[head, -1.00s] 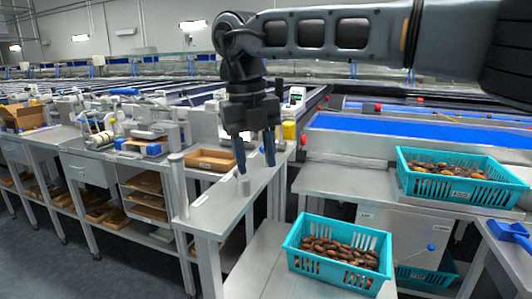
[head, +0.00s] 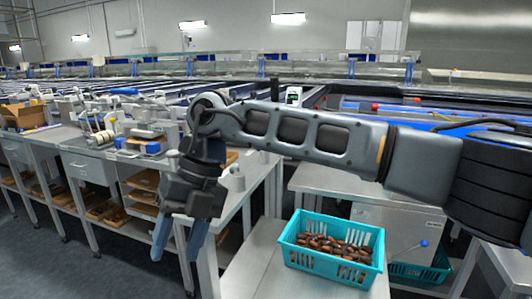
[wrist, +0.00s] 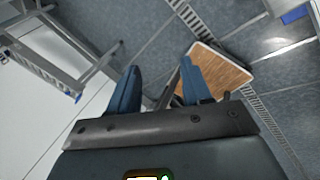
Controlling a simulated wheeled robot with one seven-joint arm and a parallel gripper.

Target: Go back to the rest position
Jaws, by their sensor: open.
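My gripper (head: 178,240) hangs at the left of centre in the head view, its two blue fingers pointing down and apart. It is open, with nothing between the fingers. It hangs in front of the narrow metal table (head: 232,205), lower than the table's top. In the wrist view my gripper (wrist: 160,85) shows both fingers spread, with grey floor beyond them. My arm stretches across the head view from the right and hides part of the benches.
A teal crate of dates (head: 333,255) stands on a low metal table to the right of my gripper. A lower teal crate (head: 415,272) is at the right. Benches with wooden trays (head: 142,197) stand at the left. A brown board (wrist: 222,72) shows in the wrist view.

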